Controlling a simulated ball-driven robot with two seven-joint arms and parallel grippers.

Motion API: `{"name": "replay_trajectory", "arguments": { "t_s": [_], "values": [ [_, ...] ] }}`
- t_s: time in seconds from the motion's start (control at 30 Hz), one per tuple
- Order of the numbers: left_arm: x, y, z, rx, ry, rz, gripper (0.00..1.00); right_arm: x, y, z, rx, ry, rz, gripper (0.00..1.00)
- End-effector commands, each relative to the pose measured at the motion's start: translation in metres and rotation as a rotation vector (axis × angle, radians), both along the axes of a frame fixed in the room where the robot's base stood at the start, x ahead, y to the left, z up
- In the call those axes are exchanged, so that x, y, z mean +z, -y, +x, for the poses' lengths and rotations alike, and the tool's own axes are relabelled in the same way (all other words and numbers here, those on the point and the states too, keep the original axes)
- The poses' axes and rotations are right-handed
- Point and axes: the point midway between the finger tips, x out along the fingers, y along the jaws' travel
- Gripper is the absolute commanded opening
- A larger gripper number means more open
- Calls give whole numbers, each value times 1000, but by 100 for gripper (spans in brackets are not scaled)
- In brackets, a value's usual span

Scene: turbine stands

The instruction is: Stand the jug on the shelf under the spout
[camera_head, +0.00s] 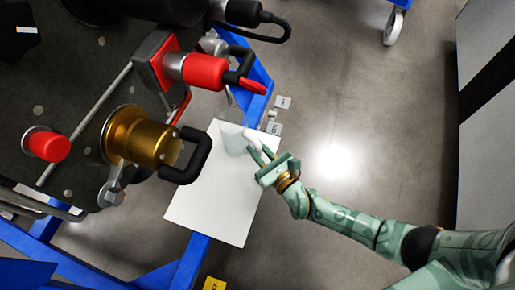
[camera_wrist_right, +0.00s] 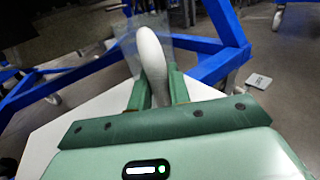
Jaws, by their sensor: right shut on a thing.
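The jug (camera_head: 233,140) is see-through with a white handle (camera_wrist_right: 151,62). My right gripper (camera_head: 259,151) is shut on that handle; its two green fingers flank the handle in the right wrist view (camera_wrist_right: 155,92). The jug overlaps the upper right part of the white shelf (camera_head: 205,205) in the head view; I cannot tell whether it touches the shelf. The jug looks roughly upright, but its clear walls are faint. A thin metal piece, perhaps the spout (camera_head: 229,95), hangs by the red valve, just above the jug in the picture. My left gripper is not in view.
A dark machine with a brass fitting (camera_head: 139,137), a black handle (camera_head: 191,158) and a red valve (camera_head: 204,71) crowds the left of the shelf. Blue stand beams (camera_head: 190,262) run beside and below it. Open floor (camera_head: 350,120) lies to the right.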

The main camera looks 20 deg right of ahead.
Motion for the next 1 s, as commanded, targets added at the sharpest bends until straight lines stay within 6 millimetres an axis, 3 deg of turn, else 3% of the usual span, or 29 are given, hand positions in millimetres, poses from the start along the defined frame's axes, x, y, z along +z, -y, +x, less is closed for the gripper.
{"name": "replay_trajectory", "arguments": {
  "t_s": [0.17, 0.2, 0.27, 0.3, 0.67, 0.77, 1.0],
  "values": [
    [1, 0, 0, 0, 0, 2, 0, 1, 0, 0, 0, 2, 0, 0],
    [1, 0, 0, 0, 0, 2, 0, 0, 0, 0, 0, 1, 0, 22],
    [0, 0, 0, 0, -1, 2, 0, 0, 0, 0, 0, 1, 0, 38],
    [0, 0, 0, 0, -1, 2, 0, 0, 0, 0, 0, 1, 0, 41],
    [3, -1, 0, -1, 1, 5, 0, 2, 2, -7, 0, 1, -2, 41],
    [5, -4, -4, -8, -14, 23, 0, 4, 7, -24, 1, 2, -3, 41],
    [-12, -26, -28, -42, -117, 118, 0, 5, 23, -78, 1, 2, -3, 41]
  ]
}}
